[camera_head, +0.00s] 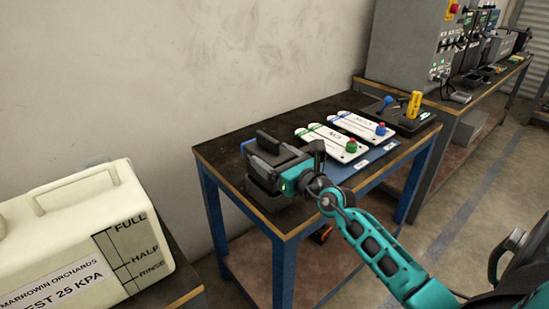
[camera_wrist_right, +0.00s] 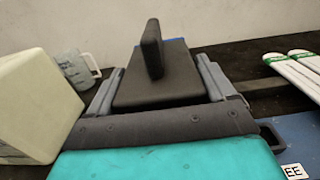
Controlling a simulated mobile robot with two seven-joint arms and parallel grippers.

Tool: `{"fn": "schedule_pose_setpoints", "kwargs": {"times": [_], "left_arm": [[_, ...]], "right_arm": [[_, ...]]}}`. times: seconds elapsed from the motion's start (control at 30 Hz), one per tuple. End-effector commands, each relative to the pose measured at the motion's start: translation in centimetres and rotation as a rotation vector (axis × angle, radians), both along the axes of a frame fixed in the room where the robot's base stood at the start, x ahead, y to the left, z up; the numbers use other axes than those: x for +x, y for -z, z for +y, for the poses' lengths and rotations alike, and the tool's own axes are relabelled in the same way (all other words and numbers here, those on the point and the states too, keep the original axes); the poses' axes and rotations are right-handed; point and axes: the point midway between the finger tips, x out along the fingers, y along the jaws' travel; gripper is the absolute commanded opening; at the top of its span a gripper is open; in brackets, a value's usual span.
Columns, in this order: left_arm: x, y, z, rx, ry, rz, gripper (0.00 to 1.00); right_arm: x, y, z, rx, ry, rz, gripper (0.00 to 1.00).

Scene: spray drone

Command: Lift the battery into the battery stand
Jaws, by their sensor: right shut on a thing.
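The battery is a dark block with an upright black handle (camera_head: 268,141), at the near left corner of the blue-legged table. My right gripper (camera_head: 277,157) comes in from the right and is shut on the battery. In the right wrist view, the two grey fingers of the gripper (camera_wrist_right: 160,80) lie on either side of the battery (camera_wrist_right: 150,95), with its handle standing up between them. A dark boxy part shows below the gripper in the head view; I cannot tell whether it is the battery's lower body or the battery stand. My left gripper is not in view.
White boards (camera_head: 333,141) with green and blue knobs lie on a blue mat on the table (camera_head: 228,142). A black base with blue and yellow handles (camera_head: 414,104) stands at the far end. A cream tank (camera_head: 85,215) stands at left. A clear jug (camera_wrist_right: 75,70) shows in the wrist view.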

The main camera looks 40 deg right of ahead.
Motion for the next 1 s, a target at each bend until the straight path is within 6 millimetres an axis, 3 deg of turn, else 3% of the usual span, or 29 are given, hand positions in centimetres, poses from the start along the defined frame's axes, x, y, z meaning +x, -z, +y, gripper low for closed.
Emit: {"fn": "schedule_pose_setpoints", "kwargs": {"times": [1.0], "left_arm": [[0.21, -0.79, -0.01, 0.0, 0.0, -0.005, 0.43]], "right_arm": [[0.07, -0.59, -0.08, -0.001, 0.002, -0.012, 0.03]]}}
